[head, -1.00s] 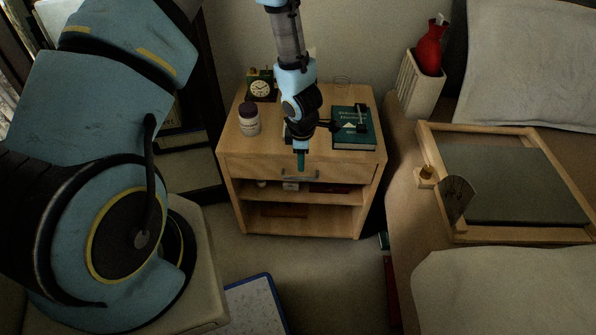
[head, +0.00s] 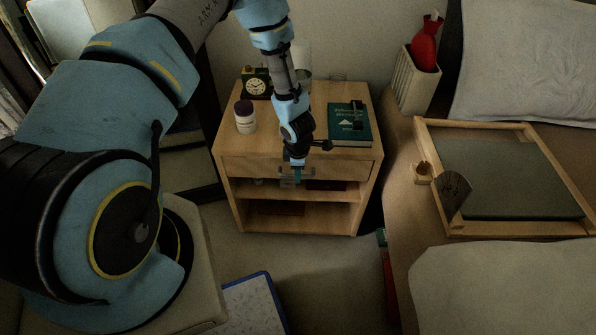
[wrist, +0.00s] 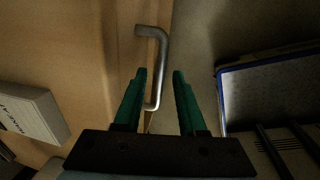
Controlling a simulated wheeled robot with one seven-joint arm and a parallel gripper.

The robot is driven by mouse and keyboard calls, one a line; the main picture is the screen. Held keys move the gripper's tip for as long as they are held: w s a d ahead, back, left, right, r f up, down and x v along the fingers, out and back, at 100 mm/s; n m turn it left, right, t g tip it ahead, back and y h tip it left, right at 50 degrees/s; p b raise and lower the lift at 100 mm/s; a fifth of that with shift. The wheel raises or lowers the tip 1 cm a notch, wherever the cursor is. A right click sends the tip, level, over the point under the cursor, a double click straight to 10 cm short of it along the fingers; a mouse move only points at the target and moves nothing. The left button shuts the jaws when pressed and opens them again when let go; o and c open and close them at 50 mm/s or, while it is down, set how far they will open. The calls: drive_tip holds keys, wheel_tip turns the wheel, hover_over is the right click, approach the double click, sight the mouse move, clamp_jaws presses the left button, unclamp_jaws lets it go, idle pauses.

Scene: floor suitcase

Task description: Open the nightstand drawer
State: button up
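The light wood nightstand (head: 232,190) stands against the wall. Its drawer front (head: 245,168) sits under the top and looks flush with the body. The grey metal drawer handle (head: 284,177) is partly hidden by my gripper (head: 299,176) in the head view. In the wrist view, the handle (wrist: 163,62) appears as a bent bar, and my gripper (wrist: 160,74) has its two green fingers apart, one on each side of the bar. I cannot tell whether either finger touches it. The drawer's inside is not visible.
On the nightstand top are a purple-capped bottle (head: 245,122), a clock (head: 257,86) and a green book (head: 347,126). Open shelves lie below the drawer. The bed with a wooden-framed tray (head: 449,215) is at right. A blue-edged board (head: 255,305) lies on the floor in front.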

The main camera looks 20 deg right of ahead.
clamp_jaws()
idle(1.2)
